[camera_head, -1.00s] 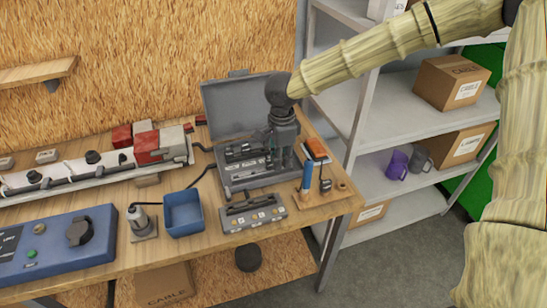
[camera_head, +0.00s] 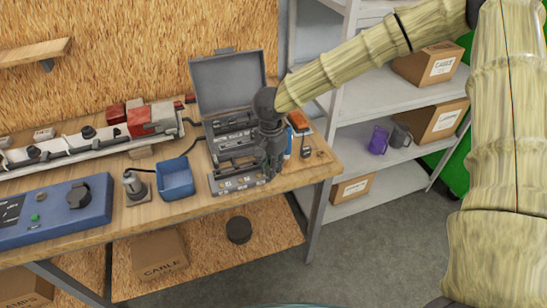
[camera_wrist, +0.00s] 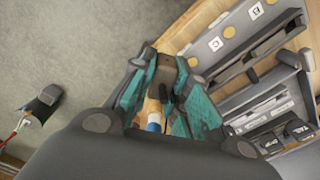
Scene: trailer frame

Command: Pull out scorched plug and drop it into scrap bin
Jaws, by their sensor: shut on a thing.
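My gripper (camera_head: 272,177) points down in front of the open grey case (camera_head: 228,82), by the right end of the grey labelled block (camera_head: 222,187). In the wrist view its teal fingers (camera_wrist: 166,80) are shut on a small dark brownish block, the plug (camera_wrist: 166,72). Scorch marks cannot be made out, and in the head view the plug is hidden by the gripper. The labelled block shows beside the fingers in the wrist view (camera_wrist: 215,45). The blue open bin (camera_head: 176,186) stands on the bench to the left of the gripper.
A small tool stand (camera_head: 312,160) is right of my gripper. A metal shelf (camera_head: 385,150) stands at the right. Floor lies beyond the bench's front edge.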

